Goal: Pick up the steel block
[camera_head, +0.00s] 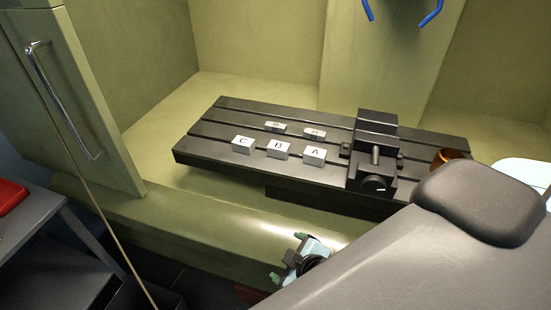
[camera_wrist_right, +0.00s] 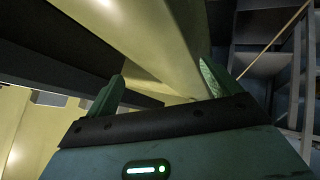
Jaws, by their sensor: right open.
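Several small silver-white blocks with letters on top sit on the dark slotted table. Block C (camera_head: 243,144), block B (camera_head: 278,150) and block A (camera_head: 315,155) form the front row. Two more blocks (camera_head: 275,127) (camera_head: 314,134) stand behind them, their letters too small to read. I cannot tell which one is the steel block. My right gripper (camera_head: 288,258) is in front of and below the table, apart from the blocks. Its green fingers are spread and empty in the right wrist view (camera_wrist_right: 162,85), where no block shows. My left gripper is not in view.
A black vise (camera_head: 375,150) stands on the slotted table (camera_head: 215,132), right of the blocks. An orange-brown cylinder (camera_head: 446,158) is farther right. A pale green front ledge (camera_head: 200,215) lies below the table. An open door (camera_head: 75,90) is at left. Blue curved pieces (camera_head: 431,14) hang above.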

